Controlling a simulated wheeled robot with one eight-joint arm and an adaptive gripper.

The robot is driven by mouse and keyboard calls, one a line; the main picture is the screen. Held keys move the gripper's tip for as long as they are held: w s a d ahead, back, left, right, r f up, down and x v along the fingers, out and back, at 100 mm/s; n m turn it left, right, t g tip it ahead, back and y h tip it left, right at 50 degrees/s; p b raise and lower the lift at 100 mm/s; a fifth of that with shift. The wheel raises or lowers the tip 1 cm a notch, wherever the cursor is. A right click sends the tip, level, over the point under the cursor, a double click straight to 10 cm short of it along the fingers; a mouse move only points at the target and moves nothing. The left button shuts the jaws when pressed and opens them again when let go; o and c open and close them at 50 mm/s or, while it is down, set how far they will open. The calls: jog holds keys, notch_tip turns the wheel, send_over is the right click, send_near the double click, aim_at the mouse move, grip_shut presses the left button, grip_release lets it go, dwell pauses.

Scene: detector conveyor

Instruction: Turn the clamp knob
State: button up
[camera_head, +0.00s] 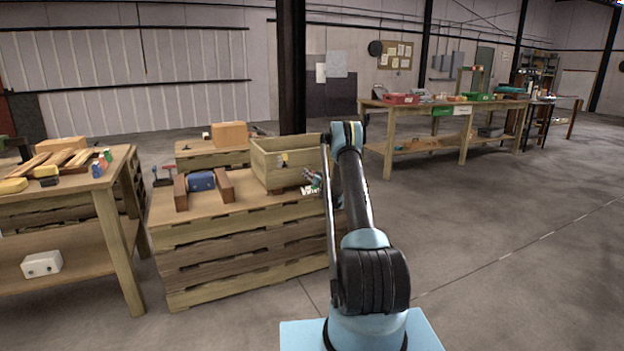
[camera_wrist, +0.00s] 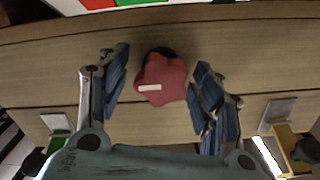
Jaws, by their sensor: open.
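The clamp knob (camera_wrist: 162,78) is red and lobed, with a white bar mark on its face, and sits against a wooden plank surface in the wrist view. My gripper (camera_wrist: 160,70) is open, one finger on each side of the knob, with a visible gap on both sides. In the head view my gripper (camera_head: 314,181) is at the right side of the wooden box on the crate stack, and the knob is not distinguishable there.
An open wooden box (camera_head: 282,165) stands on the pallet-like bench (camera_head: 240,245). A blue object (camera_head: 201,181) sits between brown blocks to its left. A workbench (camera_head: 118,170) with wood pieces is at far left. Open floor (camera_head: 520,250) lies to the right.

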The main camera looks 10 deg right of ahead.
jog(key=c, duration=1.1)
jog(key=shift+m, duration=0.3)
jog(key=m, duration=0.3)
jog(key=shift+d+m, duration=0.2)
jog(key=shift+m, duration=0.2)
jog(key=m, duration=0.4)
jog(key=shift+w+d+f+m, duration=0.1)
jog(key=shift+m, duration=0.2)
jog(key=m, duration=0.4)
jog(key=shift+d+f, duration=0.1)
jog(key=shift+f+m, duration=0.1)
jog(key=shift+m, duration=1.7)
